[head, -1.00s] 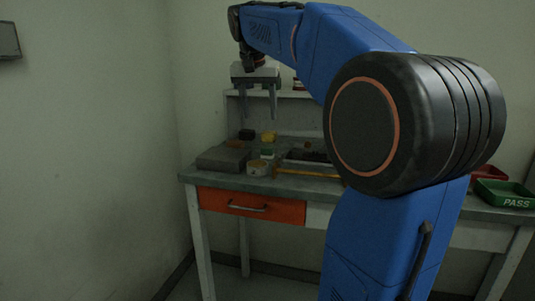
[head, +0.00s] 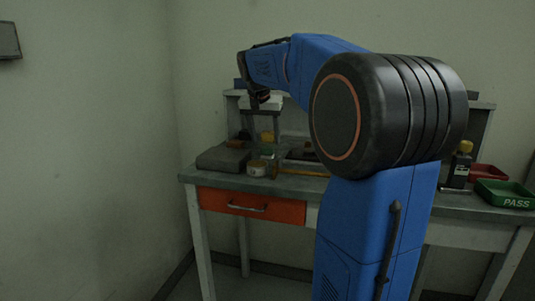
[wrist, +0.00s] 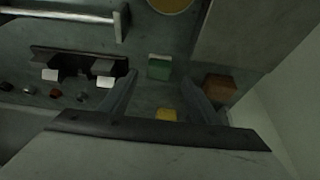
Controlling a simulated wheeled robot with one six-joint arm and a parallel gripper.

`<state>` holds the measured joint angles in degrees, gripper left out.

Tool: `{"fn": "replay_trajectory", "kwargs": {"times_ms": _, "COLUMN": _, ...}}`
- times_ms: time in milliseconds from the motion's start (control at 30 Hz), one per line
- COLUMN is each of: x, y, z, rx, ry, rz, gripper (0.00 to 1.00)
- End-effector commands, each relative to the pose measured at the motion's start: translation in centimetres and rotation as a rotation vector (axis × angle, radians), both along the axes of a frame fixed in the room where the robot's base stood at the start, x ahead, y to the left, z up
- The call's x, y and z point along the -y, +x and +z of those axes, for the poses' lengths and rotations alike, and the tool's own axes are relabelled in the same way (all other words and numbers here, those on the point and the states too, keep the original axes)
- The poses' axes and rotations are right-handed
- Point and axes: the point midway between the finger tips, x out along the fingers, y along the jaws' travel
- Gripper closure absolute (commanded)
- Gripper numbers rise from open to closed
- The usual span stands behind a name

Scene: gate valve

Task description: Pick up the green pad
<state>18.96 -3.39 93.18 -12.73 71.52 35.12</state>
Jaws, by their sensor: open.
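The green pad (wrist: 159,69) lies on the bench top in the wrist view, with a pale strip along its upper edge. In the head view it is a small green patch (head: 268,153), partly hard to make out. My gripper (wrist: 159,76) is open and empty. Its two fingers point down, and in the wrist view the pad shows between the fingertips. In the head view my gripper (head: 262,138) hangs over the left part of the bench. The height left between fingertips and pad cannot be told.
A yellow block (wrist: 166,114) and a brown block (wrist: 220,88) lie close to the pad. A dark rack (wrist: 80,63) is to the left in the wrist view. A green tray (head: 505,194) stands far right.

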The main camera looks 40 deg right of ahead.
Motion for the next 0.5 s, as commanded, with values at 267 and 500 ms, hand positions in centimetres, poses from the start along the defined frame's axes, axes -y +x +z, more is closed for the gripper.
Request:
{"fn": "replay_trajectory", "kwargs": {"times_ms": 267, "x": 0.6, "y": 0.3, "z": -1.4, "rx": -0.001, "ry": 0.000, "rz": -0.001, "gripper": 0.44}}
{"fn": "replay_trajectory", "kwargs": {"times_ms": 500, "x": 1.7, "y": 1.0, "z": -4.3, "rx": -0.002, "ry": 0.001, "rz": -0.001, "gripper": 0.44}}
